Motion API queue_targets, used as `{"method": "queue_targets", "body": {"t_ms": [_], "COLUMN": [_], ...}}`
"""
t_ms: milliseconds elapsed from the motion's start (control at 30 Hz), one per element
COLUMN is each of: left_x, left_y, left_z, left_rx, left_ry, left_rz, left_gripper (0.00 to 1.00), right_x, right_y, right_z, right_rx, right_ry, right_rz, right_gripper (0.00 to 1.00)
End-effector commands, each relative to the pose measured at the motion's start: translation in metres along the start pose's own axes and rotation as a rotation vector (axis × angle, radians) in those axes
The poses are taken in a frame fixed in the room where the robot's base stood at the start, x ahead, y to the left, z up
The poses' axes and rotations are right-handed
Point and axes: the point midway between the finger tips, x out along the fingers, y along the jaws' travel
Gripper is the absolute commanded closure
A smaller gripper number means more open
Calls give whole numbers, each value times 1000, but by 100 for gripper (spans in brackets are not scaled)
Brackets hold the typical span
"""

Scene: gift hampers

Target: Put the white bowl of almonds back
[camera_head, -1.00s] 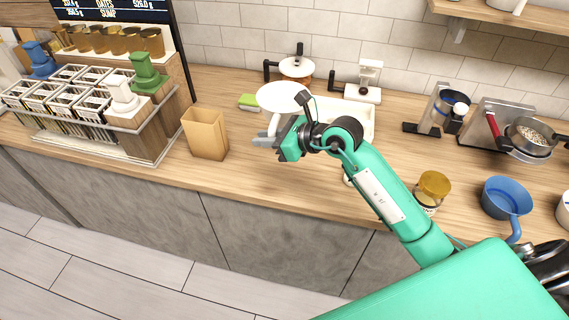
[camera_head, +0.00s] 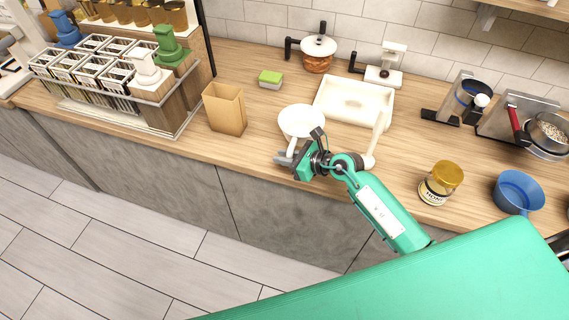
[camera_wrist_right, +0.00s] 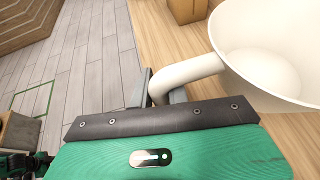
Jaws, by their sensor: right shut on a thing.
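The white bowl (camera_head: 301,119) has a thick curved handle, and its visible inside looks plain white with no almonds showing. My right gripper (camera_head: 285,160) is shut on that handle, at the bowl's near side. In the right wrist view the bowl (camera_wrist_right: 275,55) is at the upper right, upright or nearly so, with the handle between the fingers of the gripper (camera_wrist_right: 161,88). The bowl is over the wooden counter, left of the white tray; I cannot tell if it touches the counter. My left gripper is not in view.
The white tray (camera_head: 354,101) looks empty. A paper bag (camera_head: 225,109) and a green-topped box (camera_head: 270,79) stand to the left. A white handled item (camera_head: 378,138) is partly behind my arm. A honey jar (camera_head: 440,184) and a blue pan (camera_head: 518,192) are at right.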

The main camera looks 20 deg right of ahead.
Motion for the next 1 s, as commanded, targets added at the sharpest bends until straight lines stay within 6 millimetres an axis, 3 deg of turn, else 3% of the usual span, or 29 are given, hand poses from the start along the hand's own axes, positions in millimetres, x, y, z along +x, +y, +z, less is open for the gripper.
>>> {"method": "queue_targets", "body": {"t_ms": [167,300,700,733,800,833,1000], "left_x": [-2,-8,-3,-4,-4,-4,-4], "left_y": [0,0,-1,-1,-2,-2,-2], "left_z": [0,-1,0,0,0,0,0], "left_rx": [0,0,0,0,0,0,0], "left_ry": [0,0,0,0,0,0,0], "left_rz": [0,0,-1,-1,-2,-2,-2], "left_gripper": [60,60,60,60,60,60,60], "right_x": [11,15,18,17,17,17,17], "right_y": [1,1,0,0,1,1,1], "right_z": [-27,-36,-42,-42,-41,-41,-41], "right_rx": [6,2,0,1,1,1,1], "right_ry": [2,1,0,0,0,0,0], "right_rz": [1,1,0,0,0,0,0], "right_gripper": [100,100,100,80,66,62,62]}}
